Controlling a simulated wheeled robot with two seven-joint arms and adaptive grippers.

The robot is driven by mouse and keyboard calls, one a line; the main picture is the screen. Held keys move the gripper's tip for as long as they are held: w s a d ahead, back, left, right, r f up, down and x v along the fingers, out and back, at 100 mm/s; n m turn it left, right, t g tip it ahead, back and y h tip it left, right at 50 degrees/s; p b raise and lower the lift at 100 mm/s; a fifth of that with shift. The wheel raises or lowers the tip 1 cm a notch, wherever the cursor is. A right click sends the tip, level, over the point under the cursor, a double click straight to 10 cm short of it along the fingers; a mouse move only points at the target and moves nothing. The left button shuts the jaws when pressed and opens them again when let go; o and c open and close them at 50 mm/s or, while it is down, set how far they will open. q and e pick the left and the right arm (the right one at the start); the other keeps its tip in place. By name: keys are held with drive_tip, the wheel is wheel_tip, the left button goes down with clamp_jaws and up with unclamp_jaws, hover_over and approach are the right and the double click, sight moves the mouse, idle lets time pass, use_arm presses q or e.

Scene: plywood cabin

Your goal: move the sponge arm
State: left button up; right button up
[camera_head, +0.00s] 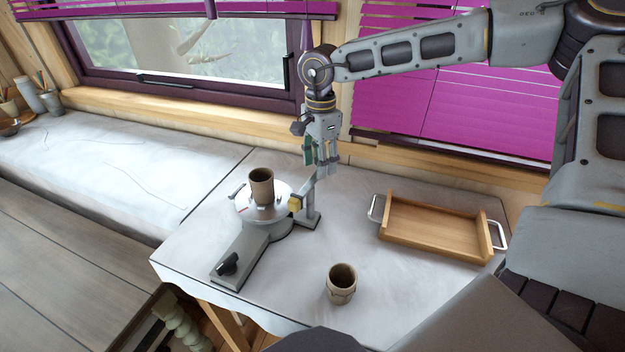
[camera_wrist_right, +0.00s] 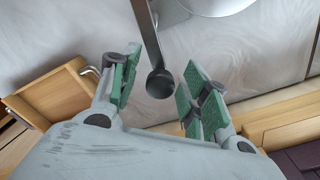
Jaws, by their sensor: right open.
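The sponge arm (camera_head: 309,190) is a grey metal bar on a post beside a small pottery wheel (camera_head: 242,212). A yellow sponge (camera_head: 295,203) sits at its wheel side, close to a brown cup (camera_head: 261,186) standing upright on the wheel. My right gripper (camera_head: 322,168) points down above the post, near the bar's upper end. In the right wrist view the bar (camera_wrist_right: 150,38) ends in a dark round knob (camera_wrist_right: 160,82), which appears between the open green-padded fingers (camera_wrist_right: 162,75). Whether they touch it, I cannot tell. My left gripper is not in view.
A second brown cup (camera_head: 341,284) stands at the table's front. A wooden tray (camera_head: 433,232) with metal handles lies on the right. The white tabletop (camera_head: 370,270) is clear between them. A window wall with purple blinds (camera_head: 440,110) rises behind.

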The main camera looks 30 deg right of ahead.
drive_tip(key=shift+r+p, duration=0.35)
drive_tip(key=shift+r, duration=0.85)
drive_tip(key=shift+r+p, duration=0.35)
drive_tip(key=shift+p, duration=0.05)
drive_tip(key=shift+r+p, duration=0.4)
drive_tip(key=shift+r, duration=0.8)
drive_tip(key=shift+r+p, duration=0.5)
drive_tip(key=shift+r, duration=0.1)
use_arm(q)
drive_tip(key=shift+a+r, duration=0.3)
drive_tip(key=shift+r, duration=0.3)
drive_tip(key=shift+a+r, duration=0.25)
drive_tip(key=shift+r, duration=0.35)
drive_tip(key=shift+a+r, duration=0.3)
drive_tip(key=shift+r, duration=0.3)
use_arm(e)
drive_tip(key=shift+r, duration=0.15)
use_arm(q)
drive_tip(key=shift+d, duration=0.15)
